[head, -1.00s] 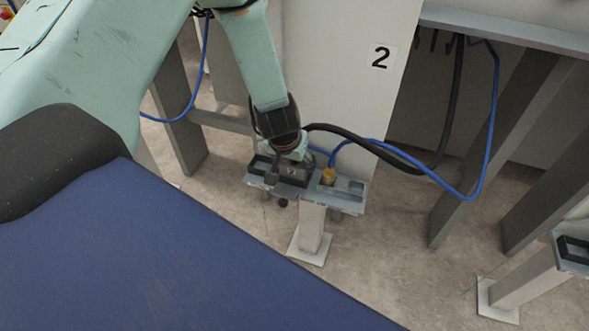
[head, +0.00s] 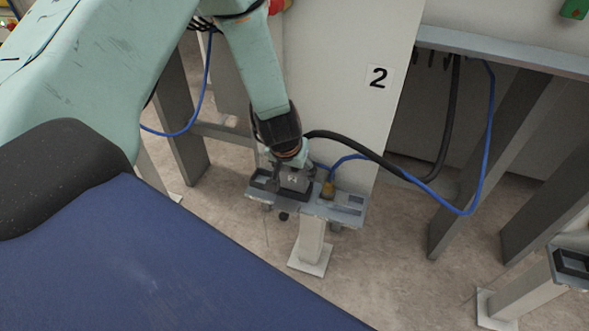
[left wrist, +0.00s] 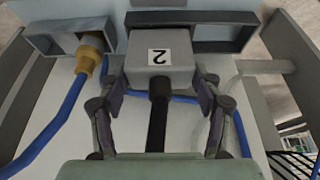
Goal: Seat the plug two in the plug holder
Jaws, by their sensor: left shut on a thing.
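Plug two (head: 297,180) is a grey block with a black cable. In the left wrist view the plug (left wrist: 160,50) bears a label "2". My left gripper (head: 286,177) is shut on it, with one finger on each side in the left wrist view (left wrist: 160,80). The plug holder (head: 318,209) is a grey-blue plate on a pale post. The plug is at the dark rectangular frame of the holder (left wrist: 235,18), on its left side in the head view. The plug hides part of that frame. I cannot tell how deep it sits. My right gripper is not in view.
A yellow connector (head: 328,190) with a blue cable stands in the holder beside the plug. The black cable (head: 350,141) loops off to the right. A panel marked 2 (head: 395,60) stands behind. Another holder (head: 570,262) is at the right edge.

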